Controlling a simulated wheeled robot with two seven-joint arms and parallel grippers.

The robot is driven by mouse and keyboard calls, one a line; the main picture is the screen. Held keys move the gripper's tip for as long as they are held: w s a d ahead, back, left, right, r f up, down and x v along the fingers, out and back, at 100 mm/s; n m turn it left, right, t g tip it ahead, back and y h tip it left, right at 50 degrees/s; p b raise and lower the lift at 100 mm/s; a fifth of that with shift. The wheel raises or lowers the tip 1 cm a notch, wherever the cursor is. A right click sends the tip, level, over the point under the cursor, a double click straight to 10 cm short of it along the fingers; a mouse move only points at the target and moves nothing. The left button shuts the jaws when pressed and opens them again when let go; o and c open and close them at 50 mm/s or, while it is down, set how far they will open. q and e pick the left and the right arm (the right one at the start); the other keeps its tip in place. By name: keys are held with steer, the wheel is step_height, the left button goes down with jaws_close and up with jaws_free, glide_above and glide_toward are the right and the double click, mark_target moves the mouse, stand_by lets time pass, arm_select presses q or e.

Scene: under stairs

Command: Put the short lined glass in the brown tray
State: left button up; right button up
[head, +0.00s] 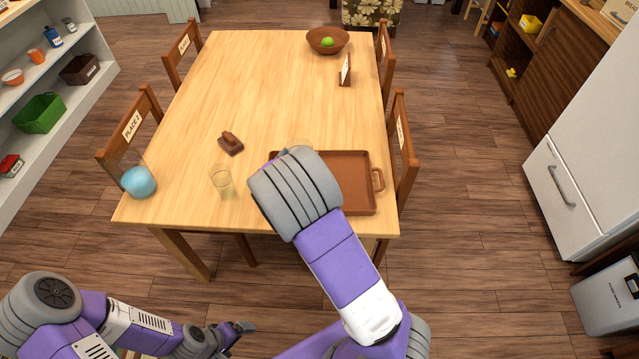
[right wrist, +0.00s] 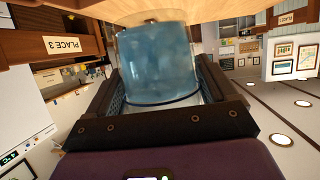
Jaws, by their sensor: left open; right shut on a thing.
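My right gripper (right wrist: 157,78) is shut on a glass (right wrist: 160,60) that looks bluish and has a dark line around it. In the head view my own arm hides this gripper, and only a faint clear rim (head: 300,146) shows past it, by the tray's far edge. The brown tray (head: 357,185) lies on the table's near right part, its left side covered by my arm. The wood surface shows close to the held glass in the wrist view; whether they touch I cannot tell. My left gripper (head: 244,328) is open and empty, low in front of the table.
Another clear glass (head: 222,182) stands left of the tray. A blue round thing (head: 139,182) is at the table's left corner. A small brown object (head: 231,143), a card stand (head: 345,71) and a bowl (head: 328,40) with something green are on the table (head: 260,80). Chairs flank it.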

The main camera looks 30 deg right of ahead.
steer(key=d+f+m+g+h, duration=0.1)
steer(key=s+d+f+m, duration=0.1)
steer(key=f, duration=0.1)
steer(key=shift+s+g+h, duration=0.2)
steer(key=shift+g+h, duration=0.2)
steer(key=shift+s+f, duration=0.15)
steer(key=shift+f, duration=0.25)
steer(key=shift+m, duration=0.3)
step_height(320, 180, down, 10)
steer(key=b, duration=0.3)
steer(key=shift+d+r, duration=0.1)
steer(key=o, duration=1.5)
steer(key=shift+f, duration=0.2)
steer(key=shift+c, duration=0.2)
steer(key=shift+r, duration=0.1)
